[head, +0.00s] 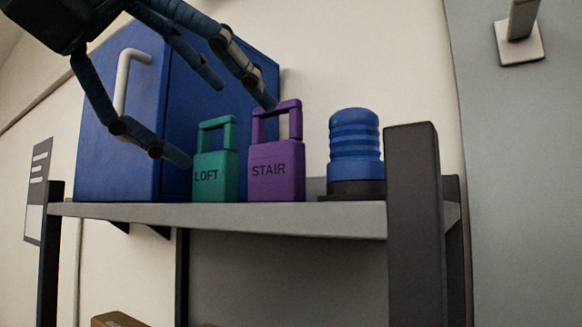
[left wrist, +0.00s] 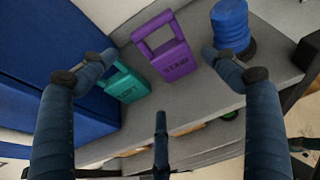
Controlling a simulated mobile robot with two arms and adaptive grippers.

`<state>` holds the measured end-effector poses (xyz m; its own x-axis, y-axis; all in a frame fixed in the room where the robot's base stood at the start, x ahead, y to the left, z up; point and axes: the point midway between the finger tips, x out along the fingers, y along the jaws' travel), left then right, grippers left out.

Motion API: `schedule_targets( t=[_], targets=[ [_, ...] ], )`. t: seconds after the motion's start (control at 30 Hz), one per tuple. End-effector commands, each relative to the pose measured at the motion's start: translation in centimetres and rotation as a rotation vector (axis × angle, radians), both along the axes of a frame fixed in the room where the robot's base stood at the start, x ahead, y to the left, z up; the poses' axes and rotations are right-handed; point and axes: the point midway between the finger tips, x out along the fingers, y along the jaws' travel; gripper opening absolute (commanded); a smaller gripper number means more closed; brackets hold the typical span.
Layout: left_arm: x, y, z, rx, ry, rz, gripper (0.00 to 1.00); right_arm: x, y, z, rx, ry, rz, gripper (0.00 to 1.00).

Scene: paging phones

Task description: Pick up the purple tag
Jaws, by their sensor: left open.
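The purple tag (head: 277,185), marked STAIR, stands upright on the grey shelf, with a loop handle on top. It also shows in the left wrist view (left wrist: 178,64). My left gripper (head: 208,125) is open and empty, with dark blue fingers spread above and to the left of the purple tag. One fingertip appears close to the tag's handle in the head view; I cannot tell whether it touches. In the left wrist view the purple tag shows beyond the gap between the spread fingers (left wrist: 158,55). My right gripper is not in view.
A green tag (head: 214,184) marked LOFT stands just left of the purple tag. A blue cabinet (head: 180,130) with a pale handle is behind and left. A blue ribbed cylinder (head: 354,150) stands to the right. The shelf (head: 300,218) ends at a dark post (head: 413,200).

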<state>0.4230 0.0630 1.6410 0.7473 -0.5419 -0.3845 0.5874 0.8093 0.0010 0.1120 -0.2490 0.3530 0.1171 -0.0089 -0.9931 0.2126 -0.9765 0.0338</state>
Motion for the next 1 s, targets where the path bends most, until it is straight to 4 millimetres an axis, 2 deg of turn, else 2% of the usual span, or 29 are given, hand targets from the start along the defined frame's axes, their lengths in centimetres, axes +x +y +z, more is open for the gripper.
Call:
schedule_targets(
  t=[0.2, 0.3, 0.7, 1.0],
  targets=[
    [2.5, -1.9, -1.3, 0.002, 0.002, 0.0, 0.86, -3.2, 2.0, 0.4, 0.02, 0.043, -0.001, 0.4],
    [3.0, -2.3, -1.5, 0.001, 0.002, -0.001, 0.86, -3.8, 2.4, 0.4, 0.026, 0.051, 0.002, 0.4],
    [6.6, -5.2, -3.1, 0.0, 0.002, -0.001, 0.86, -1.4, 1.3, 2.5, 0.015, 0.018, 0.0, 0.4],
    [6.9, -5.4, -3.3, -0.002, 0.001, 0.0, 0.84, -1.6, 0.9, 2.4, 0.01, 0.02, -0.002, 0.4]
  ],
)
